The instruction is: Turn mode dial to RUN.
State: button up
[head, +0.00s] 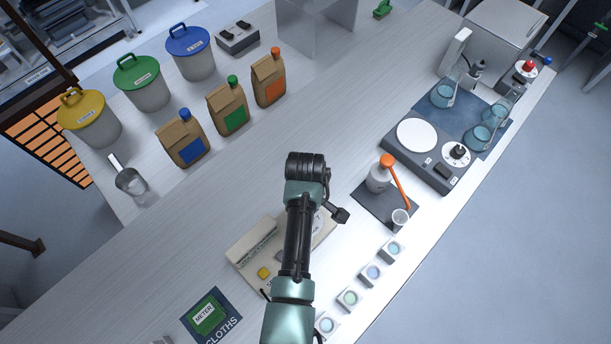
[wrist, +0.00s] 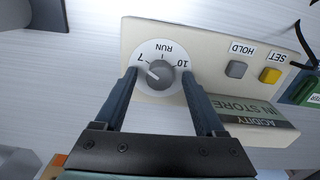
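The mode dial (wrist: 161,74) is a grey round knob on a white disc marked 7, RUN and 10, set in a cream panel (wrist: 214,40). Its white pointer line points toward the 7 side, not at RUN. My gripper (wrist: 160,73) is open, with one finger on each side of the dial. I cannot tell if the fingers touch the knob. In the head view the cream meter (head: 252,247) lies under my arm, which hides much of it.
On the panel are a grey HOLD button (wrist: 236,69) and a yellow SET button (wrist: 271,75). Several small sample cups stand right of the meter, and a dispenser bottle (head: 378,178) with an orange top stands beyond it. A green METER cloth (head: 207,314) lies nearer.

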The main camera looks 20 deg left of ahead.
grip_shut()
jog(key=shift+r+m, duration=0.1)
jog(key=shift+m, duration=0.3)
jog(key=m+p, duration=0.1)
jog(key=m, duration=0.4)
jog(key=shift+p, duration=0.4)
jog(key=m+p, duration=0.1)
jog(key=m, duration=0.5)
dwell(0.4)
jog(key=shift+o, duration=0.2)
grip_release()
